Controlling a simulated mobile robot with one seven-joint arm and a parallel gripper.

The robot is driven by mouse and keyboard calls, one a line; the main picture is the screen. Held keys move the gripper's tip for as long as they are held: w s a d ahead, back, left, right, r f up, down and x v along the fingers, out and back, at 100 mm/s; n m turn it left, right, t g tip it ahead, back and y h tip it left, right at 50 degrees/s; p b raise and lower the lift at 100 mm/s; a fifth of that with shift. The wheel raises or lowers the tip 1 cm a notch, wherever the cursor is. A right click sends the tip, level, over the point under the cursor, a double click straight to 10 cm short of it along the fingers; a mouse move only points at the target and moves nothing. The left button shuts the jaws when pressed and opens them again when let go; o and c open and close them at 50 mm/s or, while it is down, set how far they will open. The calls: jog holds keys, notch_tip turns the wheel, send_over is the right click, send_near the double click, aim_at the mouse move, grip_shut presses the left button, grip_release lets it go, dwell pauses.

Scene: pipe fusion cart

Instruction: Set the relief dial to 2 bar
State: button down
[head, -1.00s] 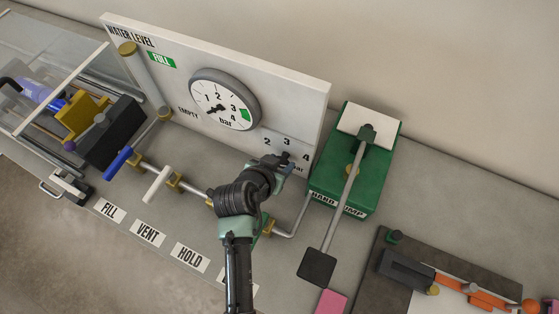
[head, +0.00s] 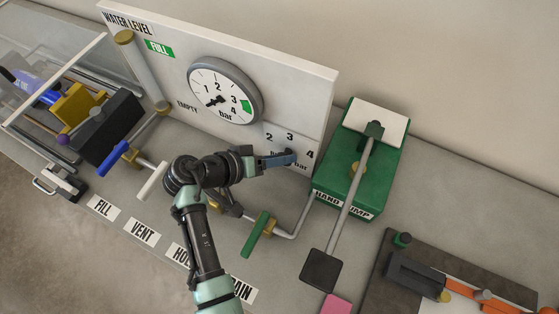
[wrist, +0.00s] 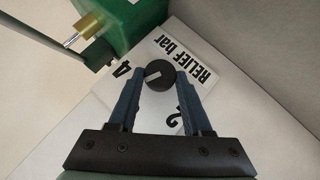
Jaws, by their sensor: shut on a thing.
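The relief dial (wrist: 159,75) is a small round black knob with a pale pointer line, on a white plate marked "RELIEF bar", 2 and 4. In the wrist view, the dial sits between the two fingers of my gripper (wrist: 160,84), which is shut on it. The pale line slants across the left part of the knob; I cannot tell exactly which number it points at.
A round pressure gauge (head: 225,90) is on the panel left of the dial. The green hand pump (head: 345,195) with its long lever (head: 347,205) stands close on the right. A green-handled valve (head: 257,236) and pipework lie below my gripper.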

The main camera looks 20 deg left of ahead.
jog(key=shift+a+f+n+t+h+b, duration=0.2)
jog(key=shift+n+t+h+b, duration=0.25)
jog(key=shift+n+h+b, duration=0.75)
jog(key=shift+a+f+n+t+h+b, duration=0.15)
jog(key=shift+n+t+h+b, duration=0.45)
jog(key=shift+h+b, duration=1)
jog(key=shift+c, duration=1.8)
grip_release()
jog(key=shift+d, duration=0.1)
